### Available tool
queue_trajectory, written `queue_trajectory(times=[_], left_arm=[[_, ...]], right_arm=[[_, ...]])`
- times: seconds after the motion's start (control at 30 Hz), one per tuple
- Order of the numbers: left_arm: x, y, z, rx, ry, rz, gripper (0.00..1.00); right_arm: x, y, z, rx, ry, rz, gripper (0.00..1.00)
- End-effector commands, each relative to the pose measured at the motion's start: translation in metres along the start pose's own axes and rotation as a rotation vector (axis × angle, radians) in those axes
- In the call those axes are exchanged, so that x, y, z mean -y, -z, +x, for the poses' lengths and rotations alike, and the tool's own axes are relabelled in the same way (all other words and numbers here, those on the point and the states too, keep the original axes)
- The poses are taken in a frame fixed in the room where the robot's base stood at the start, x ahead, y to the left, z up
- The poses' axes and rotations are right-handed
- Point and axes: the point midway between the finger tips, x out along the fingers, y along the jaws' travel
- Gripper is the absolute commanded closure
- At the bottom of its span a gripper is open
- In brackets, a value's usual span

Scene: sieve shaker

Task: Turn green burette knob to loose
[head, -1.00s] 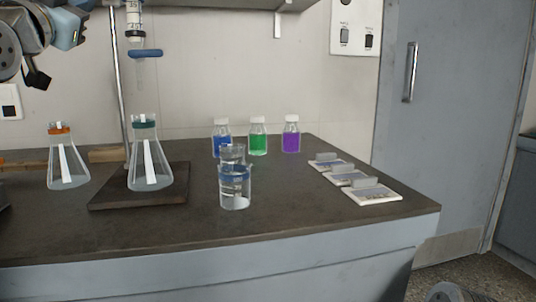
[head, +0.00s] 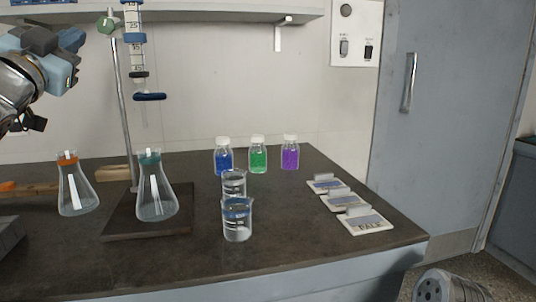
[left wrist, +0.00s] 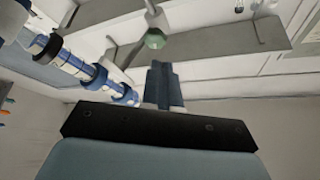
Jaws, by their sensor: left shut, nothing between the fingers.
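A round green knob (head: 108,25) sits on the upright metal rod (head: 121,90) of a stand, near the top of the head view. The burette (head: 134,35), a clear tube with blue and white scale bands, hangs just right of it, with a blue stopcock handle (head: 150,97) below. My left gripper (head: 78,38) is left of the knob and apart from it, shut and empty. In the left wrist view the shut blue fingers (left wrist: 164,86) point up toward the green knob (left wrist: 155,39), with a gap between. The burette (left wrist: 85,70) lies to their left.
A conical flask with a green collar (head: 156,195) stands on the dark stand base (head: 125,228) below the burette; an orange-collared flask (head: 76,190) is left of it. Two beakers, one at the front (head: 237,222), stand right. A shelf (head: 220,14) runs along the wall above.

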Motion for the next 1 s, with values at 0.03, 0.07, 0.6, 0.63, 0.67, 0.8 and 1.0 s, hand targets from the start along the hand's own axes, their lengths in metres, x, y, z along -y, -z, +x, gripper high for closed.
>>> queue_trajectory(times=[0.03,0.07,0.6,0.63,0.67,0.8,1.0], left_arm=[[-0.001,-0.001,0.001,0.003,-0.004,0.003,1.00],[-0.002,-0.002,0.002,0.004,-0.006,0.003,1.00],[-0.003,-0.031,0.056,0.003,-0.007,0.000,1.00],[-0.003,-0.032,0.057,0.003,-0.007,0.000,1.00],[-0.003,-0.033,0.059,0.003,-0.007,0.000,1.00],[-0.003,-0.035,0.061,0.003,-0.007,0.001,1.00],[-0.003,-0.035,0.061,0.003,-0.007,0.002,1.00]], right_arm=[[0.001,0.000,-0.002,0.001,0.000,0.000,0.57],[0.001,0.000,-0.001,0.001,0.001,0.000,0.57],[0.000,0.000,0.001,0.001,0.000,0.000,0.57],[0.000,0.000,0.001,0.001,0.000,0.000,0.57],[0.000,0.000,0.000,0.001,0.000,0.000,0.57],[0.000,0.000,0.000,0.001,0.000,0.000,0.57],[0.000,0.000,0.000,0.001,0.000,0.000,0.57]])
